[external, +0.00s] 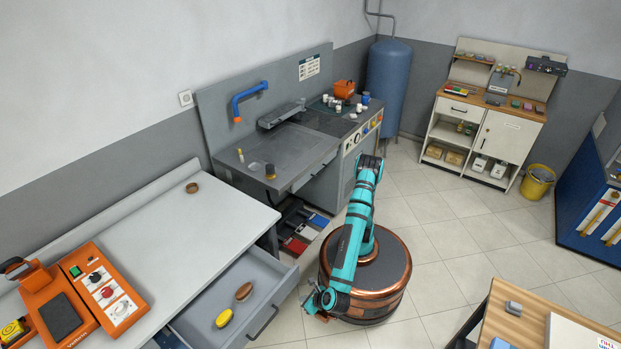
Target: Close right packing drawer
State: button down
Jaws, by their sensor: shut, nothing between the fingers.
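The right packing drawer (262,272) is pulled out from under the pale packing table (170,215) at the left in the external view. A yellow oval item (224,318) and a brown oval item (244,291) lie in it. The drawer's dark handle (263,321) is on its front panel, which faces my robot. My gripper (318,303) is low, in front of the drawer front and just right of its handle. It is shut and looks empty. It is small in the picture, so I cannot tell whether it touches the drawer front.
An orange machine (100,290) and a brown round item (192,187) are on the packing table. A grey workstation (290,150) stands behind. A wooden table (545,325) is at the lower right. Tiled floor is open to the right of my base.

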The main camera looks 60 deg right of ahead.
aim_at(284, 293)
jog(key=shift+w+f, duration=0.7)
jog(key=shift+w, duration=0.7)
jog(key=shift+w+f, duration=0.75)
jog(key=shift+w, duration=0.65)
jog(key=shift+w+f, duration=0.7)
jog(key=shift+w, duration=0.7)
jog(key=w, duration=2.7)
jog(key=shift+w, duration=0.55)
jog(key=shift+w+r, duration=0.1)
